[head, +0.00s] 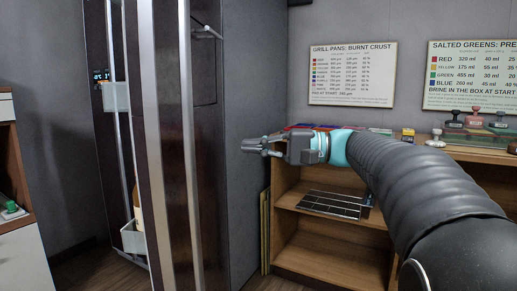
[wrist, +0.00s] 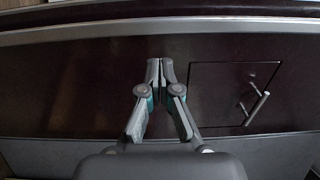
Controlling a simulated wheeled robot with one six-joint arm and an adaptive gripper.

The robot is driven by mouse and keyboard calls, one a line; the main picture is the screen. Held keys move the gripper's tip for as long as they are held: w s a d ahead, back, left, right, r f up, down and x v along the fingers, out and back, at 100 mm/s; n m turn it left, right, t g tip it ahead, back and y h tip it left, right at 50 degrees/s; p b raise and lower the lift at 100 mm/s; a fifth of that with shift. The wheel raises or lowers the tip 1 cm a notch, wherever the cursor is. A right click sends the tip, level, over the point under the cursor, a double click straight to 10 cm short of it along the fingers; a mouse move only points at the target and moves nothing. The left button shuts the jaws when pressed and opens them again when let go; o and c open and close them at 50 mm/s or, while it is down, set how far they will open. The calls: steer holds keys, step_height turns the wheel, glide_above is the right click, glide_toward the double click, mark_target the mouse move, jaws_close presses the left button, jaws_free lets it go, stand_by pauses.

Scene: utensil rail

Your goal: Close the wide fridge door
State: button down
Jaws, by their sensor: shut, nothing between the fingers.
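The wide fridge door (head: 208,170) stands open at the left of the head view, seen nearly edge-on, with a pale metal strip along its edge. White bins show on its inner side, to the left. Its dark outer face fills much of the wrist view (wrist: 90,85), with a small square hatch and a bar handle (wrist: 257,108) at the right. My gripper (head: 246,146) is shut and empty, pointing left toward the outer face. It also shows in the wrist view (wrist: 160,72), in front of the panel left of the hatch. I cannot tell whether it touches the door.
A wooden shelf unit (head: 318,240) stands right of the fridge, holding a wire rack (head: 335,203). Coloured items and stamp-like objects stand on its top. Two posters hang on the wall above. A wooden and white cabinet (head: 20,240) is at the far left. Some dark floor shows between.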

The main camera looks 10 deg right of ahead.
glide_toward(186, 139)
steer(key=w+a+f, duration=0.1)
steer(key=w+a, duration=0.2)
steer(key=a, duration=0.2)
steer(key=shift+w+a+f, duration=0.2)
steer(key=shift+w+f, duration=0.05)
steer(key=shift+w, duration=0.15)
